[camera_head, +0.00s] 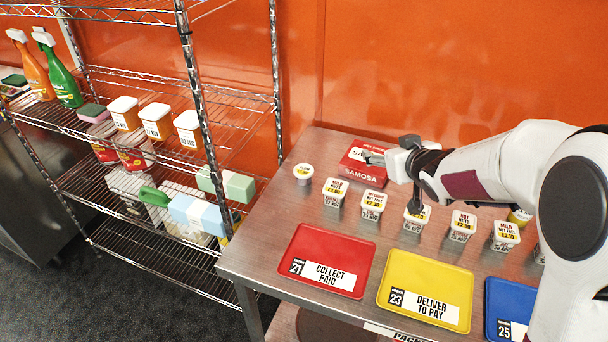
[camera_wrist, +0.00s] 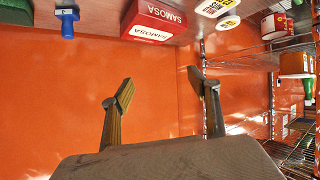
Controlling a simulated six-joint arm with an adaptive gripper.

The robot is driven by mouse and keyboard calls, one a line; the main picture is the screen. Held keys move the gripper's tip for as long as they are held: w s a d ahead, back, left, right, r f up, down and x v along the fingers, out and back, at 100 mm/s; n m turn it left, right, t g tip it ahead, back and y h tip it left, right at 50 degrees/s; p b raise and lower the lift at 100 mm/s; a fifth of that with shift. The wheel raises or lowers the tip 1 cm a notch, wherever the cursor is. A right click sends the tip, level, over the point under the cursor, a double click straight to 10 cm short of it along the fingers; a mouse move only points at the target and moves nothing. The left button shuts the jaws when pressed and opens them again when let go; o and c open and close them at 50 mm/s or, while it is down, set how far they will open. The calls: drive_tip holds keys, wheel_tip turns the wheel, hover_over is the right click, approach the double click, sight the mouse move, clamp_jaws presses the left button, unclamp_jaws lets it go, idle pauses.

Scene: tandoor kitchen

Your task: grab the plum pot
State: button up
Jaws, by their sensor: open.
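Several small white square pots with printed lids stand in a row on the steel table, among them one (camera_head: 335,191), a second (camera_head: 373,205), a third (camera_head: 462,225) and a fourth (camera_head: 506,235). A small round white pot (camera_head: 303,173) stands at the row's left end. I cannot tell from the labels which is the plum pot. Some pots are partly hidden by my arm. My gripper (camera_head: 374,157) is open and empty, above the back of the table by the samosa box, pointing left. In the wrist view its fingers (camera_wrist: 160,80) are spread against the orange wall.
The red samosa box (camera_head: 362,174) is behind the pots and shows in the wrist view (camera_wrist: 152,22). Red (camera_head: 310,242), yellow (camera_head: 430,272) and blue (camera_head: 497,288) trays lie in front. A wire rack (camera_head: 195,110) with tubs and spray bottles stands left.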

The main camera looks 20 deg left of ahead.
drive_tip(key=a+f+n+g+y, duration=0.1)
drive_tip(key=a+f+n+y, duration=0.15)
drive_tip(key=a+f, duration=0.45)
drive_tip(key=g+y, duration=0.2)
drive_tip(key=y, duration=0.1)
approach(304, 170)
drive_tip(key=shift+w+a+r+n, duration=0.25)
drive_tip(key=shift+w+a+n, duration=0.2)
drive_tip(key=shift+w, duration=0.15)
drive_tip(key=shift+x, duration=1.3)
drive_tip(key=shift+f, duration=0.1)
drive_tip(key=shift+w+a+f, duration=0.3)
drive_tip(key=shift+a+f, duration=0.2)
drive_tip(key=shift+a, duration=0.2)
drive_tip(key=shift+w+a+f, duration=0.25)
drive_tip(key=shift+a+f, duration=0.25)
drive_tip(key=shift+a, duration=0.2)
drive_tip(key=shift+x, duration=0.8)
